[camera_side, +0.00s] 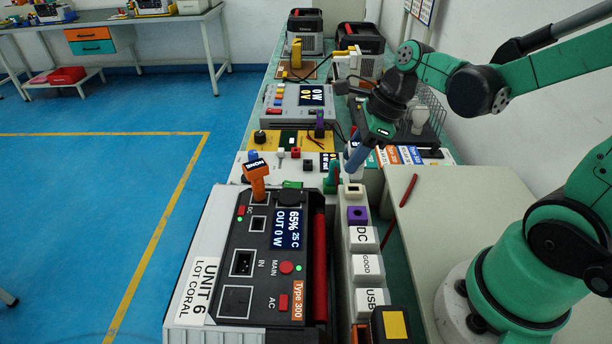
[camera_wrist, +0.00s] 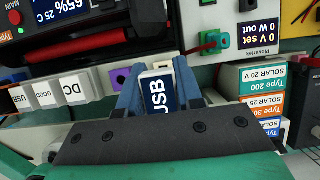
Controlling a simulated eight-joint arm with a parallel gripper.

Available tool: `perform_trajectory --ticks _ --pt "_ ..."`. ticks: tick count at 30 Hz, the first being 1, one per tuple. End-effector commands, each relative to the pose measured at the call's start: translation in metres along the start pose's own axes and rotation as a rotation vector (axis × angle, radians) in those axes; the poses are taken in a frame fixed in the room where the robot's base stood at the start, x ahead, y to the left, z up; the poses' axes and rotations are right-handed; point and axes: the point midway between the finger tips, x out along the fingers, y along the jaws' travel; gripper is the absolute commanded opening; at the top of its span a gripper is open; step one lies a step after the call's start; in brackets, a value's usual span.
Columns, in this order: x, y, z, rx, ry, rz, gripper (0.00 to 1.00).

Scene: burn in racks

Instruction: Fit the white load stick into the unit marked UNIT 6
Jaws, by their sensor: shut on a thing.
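Unit 6 (camera_side: 262,240), a black-topped case lettered UNIT 6 LOT CORAL, lies at the front left of the bench, its screen reading 65%. It has DC, IN and AC sockets. An orange piece (camera_side: 257,180) with a dark cap stands up at its DC corner. Part of the unit (camera_wrist: 95,50) shows at the upper left in the wrist view. My gripper (camera_side: 354,160) is beyond and to the right of the unit.
A row of white blocks marked DC (camera_side: 362,236), GOOD (camera_side: 367,267) and USB (camera_side: 371,299) runs along the unit's right side, with a purple block (camera_side: 357,214) at its far end. A red pen (camera_side: 409,190) lies on the pale surface at right. Other devices fill the bench behind.

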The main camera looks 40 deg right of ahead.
Motion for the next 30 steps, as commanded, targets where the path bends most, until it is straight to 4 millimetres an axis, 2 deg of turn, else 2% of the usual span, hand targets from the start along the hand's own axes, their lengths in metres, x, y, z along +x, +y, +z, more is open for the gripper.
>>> perform_trajectory --ticks 17,20,23,27,30 --pt "-0.006 0.001 0.006 -0.028 0.0 0.011 0.0" --pt "-0.006 0.004 0.021 -0.139 -0.001 0.059 0.0" --pt "-0.005 0.013 0.049 -0.357 -0.001 0.149 0.0" --pt "-0.005 0.04 0.097 -0.758 -0.002 0.317 0.0" --pt "-0.007 0.061 0.123 -1.005 -0.002 0.42 0.0"
